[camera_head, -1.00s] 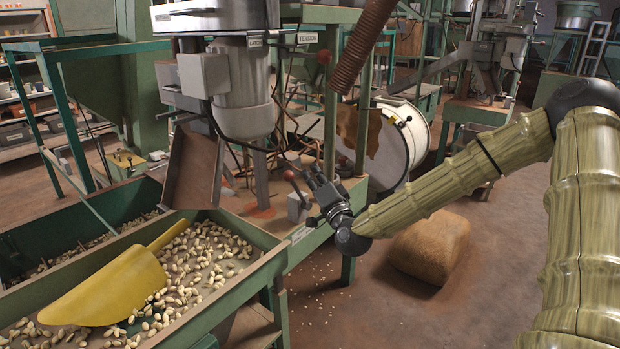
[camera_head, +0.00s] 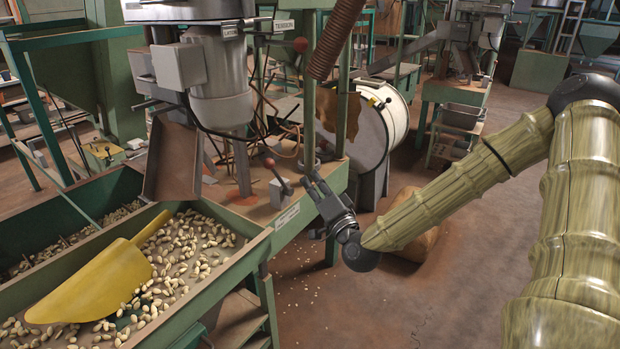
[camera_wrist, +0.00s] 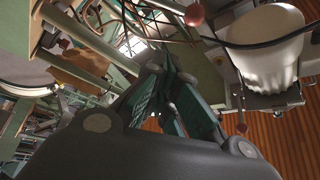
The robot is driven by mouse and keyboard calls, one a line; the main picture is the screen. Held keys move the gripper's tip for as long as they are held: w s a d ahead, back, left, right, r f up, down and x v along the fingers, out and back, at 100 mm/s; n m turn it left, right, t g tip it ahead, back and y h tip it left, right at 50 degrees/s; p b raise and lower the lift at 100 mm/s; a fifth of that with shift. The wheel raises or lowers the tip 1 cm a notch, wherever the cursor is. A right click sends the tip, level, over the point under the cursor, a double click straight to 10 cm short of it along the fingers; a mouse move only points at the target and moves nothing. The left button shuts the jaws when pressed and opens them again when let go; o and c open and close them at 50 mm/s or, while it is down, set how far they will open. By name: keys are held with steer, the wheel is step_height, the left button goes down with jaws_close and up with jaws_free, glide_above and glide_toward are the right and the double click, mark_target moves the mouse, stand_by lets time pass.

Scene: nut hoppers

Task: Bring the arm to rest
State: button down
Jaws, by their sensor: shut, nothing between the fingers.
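My gripper (camera_head: 318,186) is in the middle of the head view, at the end of my arm reaching in from the right. It is beside the right end of the green machine bench (camera_head: 290,222), close to a red-knobbed lever (camera_head: 269,163). In the wrist view my gripper (camera_wrist: 160,75) has its fingers together and holds nothing. Whether the fingertips touch the bench or lever I cannot tell.
A green hopper (camera_head: 215,293) with nuts and a yellow scoop (camera_head: 95,284) stands at the lower left. A motor (camera_head: 222,85) hangs above the bench. A white drum (camera_head: 375,130) and a brown sack (camera_head: 412,238) are behind my arm.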

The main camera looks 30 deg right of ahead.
stand_by(0.4)
steer(key=s+a+f+n+g+y, duration=0.1)
steer(key=s+a+f+n+g, duration=0.3)
steer(key=f, duration=0.6)
steer(key=s+a+f+n+g+y, duration=0.1)
steer(key=s+a+f+g, duration=0.3)
steer(key=f, duration=0.6)
steer(key=s+a+f+n+g+y, duration=0.25)
steer(key=a+f, duration=0.35)
steer(key=f, duration=0.4)
steer(key=s+a+f+n+g+h, duration=0.2)
steer(key=s+f+g, duration=0.45)
steer(key=s, duration=0.75)
steer(key=s+a+f+n+g+h, duration=0.1)
steer(key=s+a+f+n+g, duration=0.2)
steer(key=s+f, duration=0.9)
step_height(320, 180, up, 28)
steer(key=s+d+g+p, duration=0.1)
steer(key=p, duration=2.5)
steer(key=shift+s, duration=0.15)
steer(key=shift+r, duration=0.1)
